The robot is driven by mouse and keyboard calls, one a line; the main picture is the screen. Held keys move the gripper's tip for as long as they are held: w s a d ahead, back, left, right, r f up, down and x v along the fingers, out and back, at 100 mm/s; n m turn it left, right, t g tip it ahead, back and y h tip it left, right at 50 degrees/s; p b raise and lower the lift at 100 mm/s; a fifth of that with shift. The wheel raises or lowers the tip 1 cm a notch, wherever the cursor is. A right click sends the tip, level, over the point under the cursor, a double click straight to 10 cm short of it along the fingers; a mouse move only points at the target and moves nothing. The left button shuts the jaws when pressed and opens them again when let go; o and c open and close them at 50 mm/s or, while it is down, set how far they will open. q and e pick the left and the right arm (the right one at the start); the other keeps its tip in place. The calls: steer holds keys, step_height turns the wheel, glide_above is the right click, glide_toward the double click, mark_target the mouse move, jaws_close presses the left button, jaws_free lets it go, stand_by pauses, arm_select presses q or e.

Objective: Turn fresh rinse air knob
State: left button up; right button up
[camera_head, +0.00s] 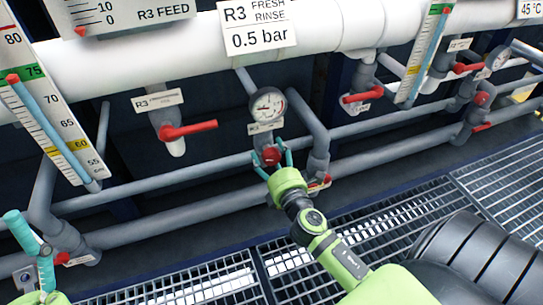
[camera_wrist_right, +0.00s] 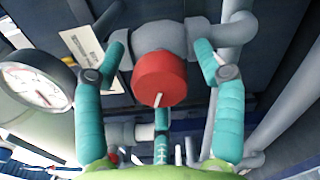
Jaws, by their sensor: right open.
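The red fresh rinse air knob (camera_head: 271,156) sits on a grey valve below a round gauge, under the R3 FRESH RINSE 0.5 bar sign (camera_head: 257,27). In the right wrist view the knob (camera_wrist_right: 160,78) shows a white pointer line near its lower edge. My right gripper (camera_head: 271,160) is open, with its teal fingers on either side of the knob. In the wrist view gaps show between both fingers and the knob. My left gripper (camera_head: 32,245) is at the lower left, away from the knob; its opening is unclear.
The gauge (camera_head: 267,105) stands just above the knob and shows at the left of the wrist view (camera_wrist_right: 36,80). Red lever handles (camera_head: 188,130) and (camera_head: 362,97) are on nearby valves. Grey pipes (camera_head: 210,170) run behind, with floor grating (camera_head: 210,285) below.

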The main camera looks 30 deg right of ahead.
steer(key=shift+c, duration=0.4)
steer(key=c, duration=1.1)
steer(key=m, duration=0.3)
steer(key=o, duration=1.2)
